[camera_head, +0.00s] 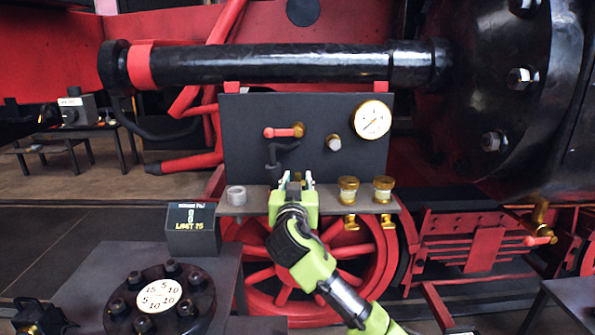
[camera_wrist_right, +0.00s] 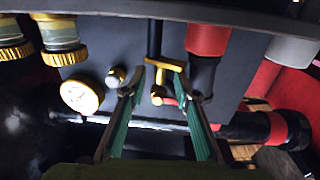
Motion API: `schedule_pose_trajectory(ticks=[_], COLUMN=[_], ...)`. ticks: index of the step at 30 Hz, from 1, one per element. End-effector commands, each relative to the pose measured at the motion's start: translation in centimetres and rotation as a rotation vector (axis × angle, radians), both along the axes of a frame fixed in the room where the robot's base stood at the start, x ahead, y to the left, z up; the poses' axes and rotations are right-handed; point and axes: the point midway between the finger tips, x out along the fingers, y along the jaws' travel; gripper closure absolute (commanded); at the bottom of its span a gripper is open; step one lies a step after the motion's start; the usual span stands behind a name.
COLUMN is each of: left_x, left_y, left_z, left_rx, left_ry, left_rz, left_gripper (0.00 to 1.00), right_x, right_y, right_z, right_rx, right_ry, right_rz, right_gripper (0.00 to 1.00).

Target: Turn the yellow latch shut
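A dark upright panel (camera_head: 240,120) faces me above a narrow grey shelf. In the wrist view a yellow crosspiece (camera_wrist_right: 165,66), which looks like the latch, lies between the fingertips of my right gripper (camera_wrist_right: 160,78). A dark rod meets it. In the head view the right gripper (camera_head: 296,180) is low in front of the panel and hides most of this spot. Its fingers are apart, one on each side of the crosspiece; I cannot tell if either touches it. My left gripper is not in view.
The panel carries a red-handled brass valve (camera_head: 286,131), a pale knob (camera_head: 333,142) and a gauge (camera_head: 371,119). In the wrist view a red grip (camera_wrist_right: 208,38) is close by.

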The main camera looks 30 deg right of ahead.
Motion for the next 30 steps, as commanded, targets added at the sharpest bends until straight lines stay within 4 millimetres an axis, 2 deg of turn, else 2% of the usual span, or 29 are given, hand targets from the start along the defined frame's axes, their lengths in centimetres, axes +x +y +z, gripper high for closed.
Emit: schedule_pose_trajectory(ticks=[6, 17, 20, 21, 26, 30], left_x=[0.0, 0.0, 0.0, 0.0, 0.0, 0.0], left_y=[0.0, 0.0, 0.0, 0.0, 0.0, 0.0], left_z=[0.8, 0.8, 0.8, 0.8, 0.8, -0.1], left_rx=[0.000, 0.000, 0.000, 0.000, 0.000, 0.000], left_ry=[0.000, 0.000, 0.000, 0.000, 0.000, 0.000], left_rz=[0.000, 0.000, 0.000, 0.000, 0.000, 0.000], left_gripper=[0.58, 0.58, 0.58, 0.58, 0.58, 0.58], right_x=[1.7, 2.0, 2.0, 2.0, 2.0, 2.2], right_y=[-1.2, -1.4, -1.4, -1.4, -1.4, -1.4], right_z=[0.1, 0.0, 0.0, 0.0, 0.0, -0.2], right_rx=[-0.001, -0.001, -0.001, -0.001, -0.001, 0.000], right_ry=[0.000, -0.001, -0.001, -0.001, -0.001, -0.005], right_rz=[0.000, 0.000, 0.000, 0.000, 0.000, -0.030], right_gripper=[0.72, 0.72, 0.95, 1.00, 1.00, 1.00])
